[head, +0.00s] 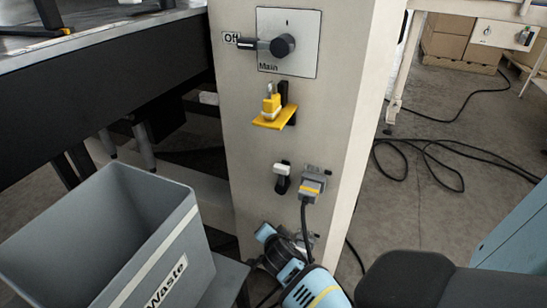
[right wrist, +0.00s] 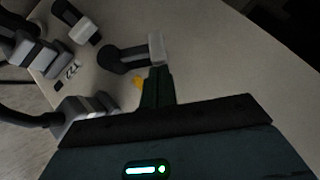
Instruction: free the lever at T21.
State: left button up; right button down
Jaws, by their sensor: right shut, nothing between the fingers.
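In the right wrist view, my right gripper (right wrist: 156,72) is shut and empty. Its fingertips are at the white end of a black lever (right wrist: 128,58); I cannot tell whether they touch it. A small label (right wrist: 72,71), seemingly T21, is beside this lever. Near it is a grey plug (right wrist: 82,110) with a cable. In the head view, my right gripper (head: 290,243) is low on the beige cabinet (head: 235,160) and hides most of this lower lever. A higher white-tipped lever (head: 282,172) sits beside another grey plug (head: 313,184). My left gripper is not in view.
The Main switch (head: 283,46) points to Off. A yellow padlock (head: 271,104) stands on a yellow bracket (head: 274,121) below it. A grey waste bin (head: 100,240) is front left. Black cables (head: 440,150) lie on the floor at right.

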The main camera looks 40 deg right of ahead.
jog(key=shift+w+a+f+n+g+h+b, duration=0.2)
jog(key=shift+w+f+n+g, duration=0.15)
jog(key=shift+w+g, duration=0.25)
jog(key=shift+w+a+f+n+g+h+b, duration=0.1)
jog(key=shift+w+a+f+n+g, duration=0.2)
jog(key=shift+g, duration=0.4)
jog(key=shift+w+d+r, duration=0.1)
jog(key=shift+r, duration=0.05)
